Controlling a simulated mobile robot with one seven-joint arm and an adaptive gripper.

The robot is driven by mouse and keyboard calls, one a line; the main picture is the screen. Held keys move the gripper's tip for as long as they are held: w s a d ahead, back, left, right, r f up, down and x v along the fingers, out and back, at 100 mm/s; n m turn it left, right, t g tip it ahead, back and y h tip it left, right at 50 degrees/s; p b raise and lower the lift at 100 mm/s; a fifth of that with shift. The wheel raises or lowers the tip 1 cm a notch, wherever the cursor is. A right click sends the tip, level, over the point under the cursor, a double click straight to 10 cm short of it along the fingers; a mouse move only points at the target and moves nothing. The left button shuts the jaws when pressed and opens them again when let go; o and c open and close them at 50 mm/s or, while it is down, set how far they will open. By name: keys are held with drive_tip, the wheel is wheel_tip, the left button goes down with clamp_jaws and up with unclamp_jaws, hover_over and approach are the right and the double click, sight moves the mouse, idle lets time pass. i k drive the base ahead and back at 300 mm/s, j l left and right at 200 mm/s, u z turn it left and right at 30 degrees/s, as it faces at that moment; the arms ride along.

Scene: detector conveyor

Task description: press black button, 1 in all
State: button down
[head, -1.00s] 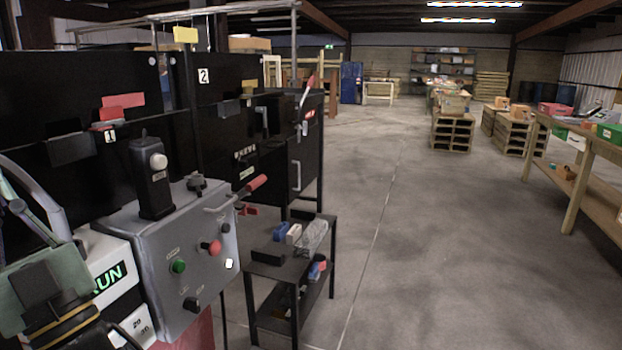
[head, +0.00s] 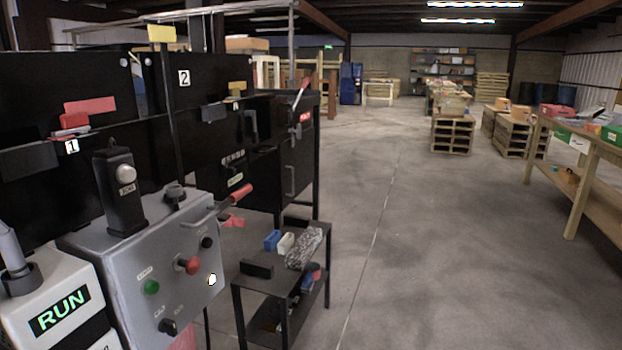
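A grey control box (head: 120,270) stands at the left on a slanted front panel. A small round black button (head: 207,242) sits at the panel's upper right. A red mushroom button (head: 189,265) is left of and below it, and a white lit button (head: 212,280) is below it. A green button (head: 151,287) is further left. A black knob (head: 168,327) sits low on the panel; I cannot tell if it turns or presses. My gripper is not in view.
A white box with a RUN display (head: 60,311) stands left of the control box. A red-handled lever (head: 235,193) sticks out at its right. A black side table (head: 265,282) with small blocks stands beyond. The floor (head: 430,260) to the right is open.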

sight(207, 242)
drive_tip(key=i+l, duration=0.35)
drive_tip(key=i, duration=0.25)
drive_tip(key=i+l, duration=0.4)
drive_tip(key=i, duration=0.15)
drive_tip(key=i+l, duration=0.35)
drive_tip(key=i, duration=0.25)
drive_tip(key=i+l, duration=0.4)
drive_tip(key=i, duration=0.15)
drive_tip(key=i+u, duration=0.1)
drive_tip(key=u, duration=0.3)
drive_tip(key=i+l+u, duration=0.1)
drive_tip(key=u, duration=0.35)
drive_tip(key=l+u, duration=0.15)
drive_tip(key=u, duration=1.35)
drive_tip(key=i+l, duration=0.05)
drive_tip(key=l, duration=0.05)
